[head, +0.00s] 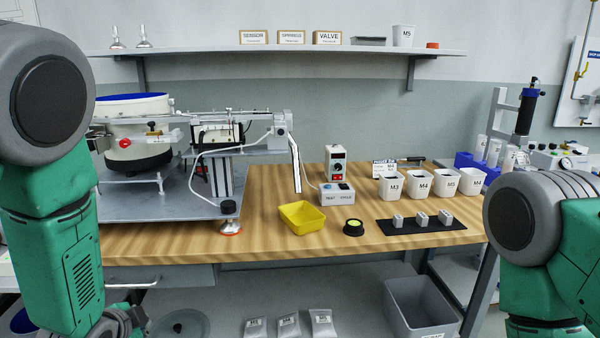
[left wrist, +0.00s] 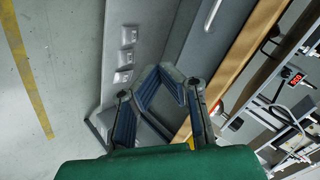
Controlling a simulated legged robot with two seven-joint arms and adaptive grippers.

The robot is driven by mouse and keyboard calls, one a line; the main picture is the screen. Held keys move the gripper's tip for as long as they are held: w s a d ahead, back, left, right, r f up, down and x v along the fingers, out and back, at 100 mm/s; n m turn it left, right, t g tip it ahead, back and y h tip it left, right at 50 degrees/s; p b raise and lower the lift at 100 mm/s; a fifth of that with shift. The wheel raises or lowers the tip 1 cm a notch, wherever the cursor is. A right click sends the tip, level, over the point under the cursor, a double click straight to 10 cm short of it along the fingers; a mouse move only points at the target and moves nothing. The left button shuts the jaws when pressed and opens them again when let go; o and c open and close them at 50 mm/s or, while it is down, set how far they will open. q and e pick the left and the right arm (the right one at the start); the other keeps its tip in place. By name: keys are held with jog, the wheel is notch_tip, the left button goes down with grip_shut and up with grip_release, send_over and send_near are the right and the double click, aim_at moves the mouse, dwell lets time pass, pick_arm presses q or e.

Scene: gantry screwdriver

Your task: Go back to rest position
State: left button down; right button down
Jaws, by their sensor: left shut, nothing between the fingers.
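My left arm (head: 60,200) hangs down at the left edge of the head view, and part of its dark gripper (head: 122,322) shows at the bottom edge. In the left wrist view the left gripper (left wrist: 160,100) is shut and empty, with its blue-padded fingers in front of the table's side and the floor. My right arm (head: 535,230) is at the right edge of the head view, bent low. Its gripper is out of view.
The wooden table (head: 270,245) spans the middle. It carries a feeder machine (head: 150,150), a yellow tray (head: 301,216), a black mat (head: 435,227) with small blocks and several white cups (head: 418,184). Below are a grey bin (head: 420,305) and labelled packets (head: 289,325).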

pick_arm(q)
jog(key=s+d+f+n+g+p, duration=0.1)
jog(key=s+f+n+g, duration=0.2)
jog(key=s, duration=0.7)
jog(key=s+d+f+n+g+p, duration=0.1)
jog(key=s+f+n+g+p, duration=0.1)
jog(key=s, duration=0.9)
jog(key=s+d+f+n+g+h+p, duration=0.1)
jog(key=s+f+n+g, duration=0.3)
jog(key=s, duration=0.6)
notch_tip(320, 180, down, 2)
jog(key=shift+s+d+n+p, duration=0.4)
jog(key=shift+d+n+p, duration=0.05)
jog(key=shift+n, duration=0.15)
jog(key=shift+w, duration=0.15)
